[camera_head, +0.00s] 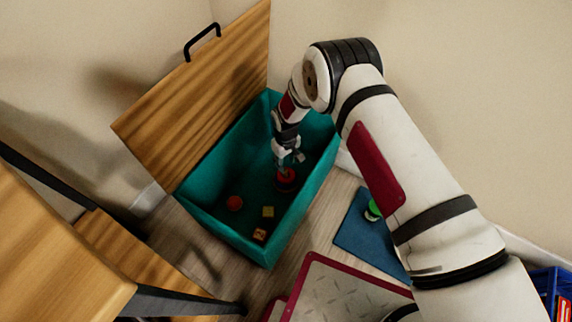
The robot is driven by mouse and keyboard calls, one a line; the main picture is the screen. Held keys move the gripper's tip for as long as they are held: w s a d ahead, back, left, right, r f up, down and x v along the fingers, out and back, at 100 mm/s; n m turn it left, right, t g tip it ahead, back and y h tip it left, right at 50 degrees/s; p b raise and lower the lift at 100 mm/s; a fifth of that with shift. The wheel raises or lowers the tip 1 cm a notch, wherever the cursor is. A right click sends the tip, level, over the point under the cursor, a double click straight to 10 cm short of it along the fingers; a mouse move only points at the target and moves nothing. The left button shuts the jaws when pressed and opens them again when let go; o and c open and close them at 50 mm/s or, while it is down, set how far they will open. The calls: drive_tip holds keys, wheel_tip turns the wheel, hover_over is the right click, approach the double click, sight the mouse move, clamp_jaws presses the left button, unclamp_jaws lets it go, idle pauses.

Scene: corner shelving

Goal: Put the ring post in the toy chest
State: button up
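The teal toy chest (238,248) stands in the corner with its wooden lid (200,98) raised. My gripper (286,165) reaches down inside the chest. A small red-topped, dark-sided piece (286,180) is right at its fingertips; it looks like the ring post, but it is small and partly covered by the fingers. I cannot tell whether the fingers grip it or only sit above it, nor whether it touches the chest floor.
In the chest lie an orange-red round piece (235,203), a yellowish block (268,212) and an orange block (260,235). A green-and-white object (373,211) sits on a blue mat (356,240), partly behind my arm. A wooden shelf (60,250) is at left; a blue crate (545,285) is at lower right.

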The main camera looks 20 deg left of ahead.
wheel_tip(320, 180, up, 5)
drive_tip(key=shift+r+p, duration=0.2)
drive_tip(key=shift+p, duration=0.6)
drive_tip(key=w+d+r+m, duration=0.15)
drive_tip(key=d+r, duration=0.35)
drive_tip(key=r, duration=0.5)
drive_tip(key=w+d+r+m, duration=0.15)
drive_tip(key=d+r, duration=0.25)
drive_tip(key=r, duration=0.6)
drive_tip(key=w+d+r+m, duration=0.15)
drive_tip(key=d+r, duration=0.35)
drive_tip(key=r, duration=0.5)
drive_tip(key=s+d+r+m, duration=0.1)
drive_tip(key=s+d+r, duration=0.2)
drive_tip(key=d+r, duration=0.65)
drive_tip(key=s+d+r+m, duration=0.2)
drive_tip(key=s+d+r, duration=0.45)
drive_tip(key=r, duration=0.25)
drive_tip(key=s+d+r+m, duration=0.1)
drive_tip(key=s+d, duration=0.2)
drive_tip(key=s, duration=0.6)
drive_tip(key=s+d+r+m, duration=0.1)
drive_tip(key=s+d+m, duration=0.1)
drive_tip(key=s, duration=0.7)
drive_tip(key=s+d+r+m, duration=0.1)
drive_tip(key=s+d+m, duration=0.1)
drive_tip(key=s+d, duration=0.3)
drive_tip(key=s, duration=0.4)
